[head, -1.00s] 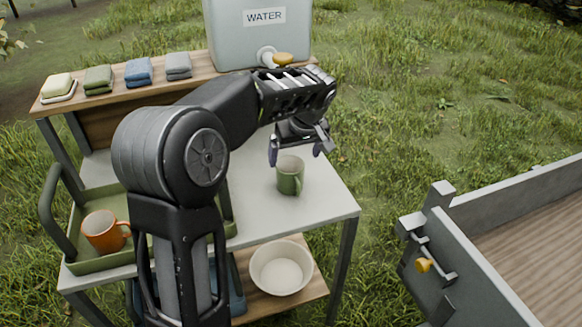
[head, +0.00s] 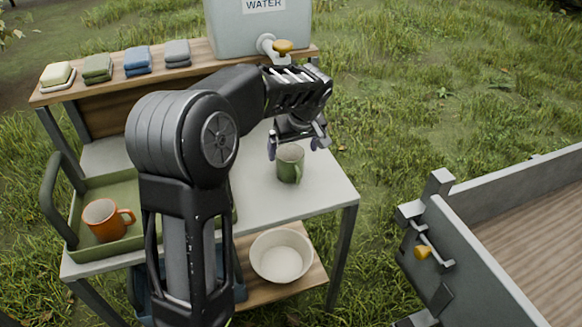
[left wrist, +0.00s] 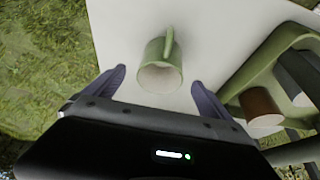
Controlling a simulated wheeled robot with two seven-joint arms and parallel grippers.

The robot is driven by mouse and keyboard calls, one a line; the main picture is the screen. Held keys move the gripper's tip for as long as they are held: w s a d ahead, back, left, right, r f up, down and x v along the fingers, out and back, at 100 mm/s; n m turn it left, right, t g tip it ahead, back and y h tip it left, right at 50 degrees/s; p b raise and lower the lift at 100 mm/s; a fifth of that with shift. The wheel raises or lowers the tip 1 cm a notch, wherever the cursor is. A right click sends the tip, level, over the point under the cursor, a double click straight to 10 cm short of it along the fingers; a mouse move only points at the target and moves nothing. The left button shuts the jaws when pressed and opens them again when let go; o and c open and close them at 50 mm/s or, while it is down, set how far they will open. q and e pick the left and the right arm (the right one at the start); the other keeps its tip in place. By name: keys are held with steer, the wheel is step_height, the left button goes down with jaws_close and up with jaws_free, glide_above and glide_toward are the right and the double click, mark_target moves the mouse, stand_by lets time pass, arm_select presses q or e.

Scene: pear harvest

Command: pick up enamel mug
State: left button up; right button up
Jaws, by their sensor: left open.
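A green enamel mug (head: 290,165) stands upright on the white table top (head: 262,200), below the water tank's tap. In the left wrist view the mug (left wrist: 160,68) lies ahead of and between my fingers, with its handle pointing away. My left gripper (head: 298,148) is open above the mug, its fingertips near the rim; in the left wrist view the open gripper (left wrist: 157,88) has nothing between its fingertips. An orange mug (head: 107,220) stands in the green tray (head: 68,240) at the left. My right gripper is not in view.
A water tank (head: 250,32) with a tap (head: 283,46) stands on the wooden shelf behind. Soap and folded cloths (head: 138,61) line that shelf. A white bowl (head: 281,255) sits on the lower shelf. A grey cart (head: 480,265) is at the right.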

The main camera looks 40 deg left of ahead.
mark_target(291, 157)
arm_select(q)
steer(key=x, duration=0.4)
steer(key=shift+a+f+p, duration=0.1)
steer(key=shift+f+p, duration=0.2)
steer(key=shift+f, duration=0.05)
steer(key=shift+c, duration=0.2)
steer(key=c, duration=1.7)
step_height(291, 157, up, 10)
steer(key=shift+r, duration=0.1)
